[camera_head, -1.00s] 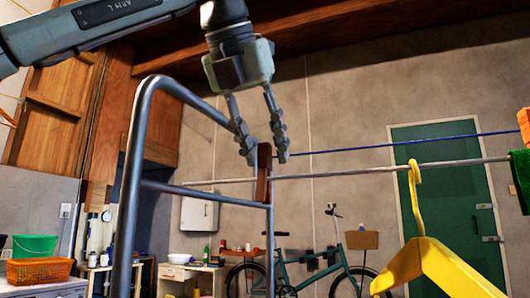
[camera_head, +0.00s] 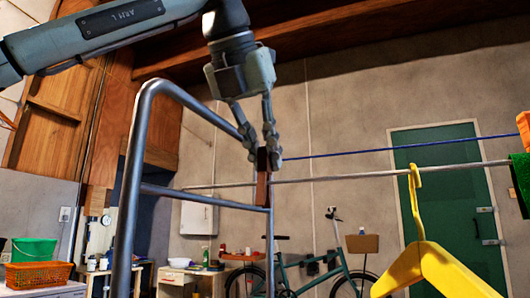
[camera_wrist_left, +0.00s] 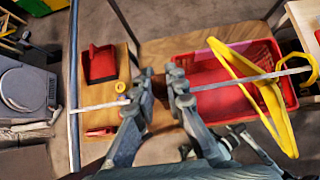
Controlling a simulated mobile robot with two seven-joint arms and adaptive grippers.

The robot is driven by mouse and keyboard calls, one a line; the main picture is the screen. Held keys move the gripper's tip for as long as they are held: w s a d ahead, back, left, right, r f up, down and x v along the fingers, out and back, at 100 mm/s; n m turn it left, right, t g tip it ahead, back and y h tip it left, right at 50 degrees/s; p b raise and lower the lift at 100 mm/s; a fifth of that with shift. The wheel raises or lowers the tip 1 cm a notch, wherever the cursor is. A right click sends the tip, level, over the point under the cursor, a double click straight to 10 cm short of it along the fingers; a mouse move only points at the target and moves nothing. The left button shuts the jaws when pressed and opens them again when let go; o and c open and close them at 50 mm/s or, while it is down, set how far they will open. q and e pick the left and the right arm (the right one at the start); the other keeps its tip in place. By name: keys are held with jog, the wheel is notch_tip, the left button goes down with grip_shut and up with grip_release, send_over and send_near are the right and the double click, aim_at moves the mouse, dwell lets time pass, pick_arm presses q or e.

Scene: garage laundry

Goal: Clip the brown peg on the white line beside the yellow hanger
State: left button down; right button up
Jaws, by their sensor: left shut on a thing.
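The brown peg (camera_head: 262,188) hangs upright at the white line (camera_head: 370,173), near the metal frame at its left. My left gripper (camera_head: 262,158) comes from above and its fingers are shut on the peg's upper end. In the left wrist view my fingers (camera_wrist_left: 165,95) are close together over the white line (camera_wrist_left: 100,107); the peg is not clear there. The yellow hanger (camera_head: 435,262) hangs by its hook on the same line, well to the right of the peg. It also shows in the left wrist view (camera_wrist_left: 290,132). My right gripper is not in view.
A grey tubular frame (camera_head: 130,200) stands just left of the peg. A blue line (camera_head: 400,147) runs behind the white one. A green cloth (camera_head: 520,175) and an orange item (camera_head: 524,122) are at the right edge. The white line between peg and hanger is clear.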

pick_arm(q)
jog(key=shift+r+p, duration=1.35)
jog(key=shift+r, duration=0.25)
jog(key=shift+r+p, duration=0.5)
jog(key=shift+r, duration=0.7)
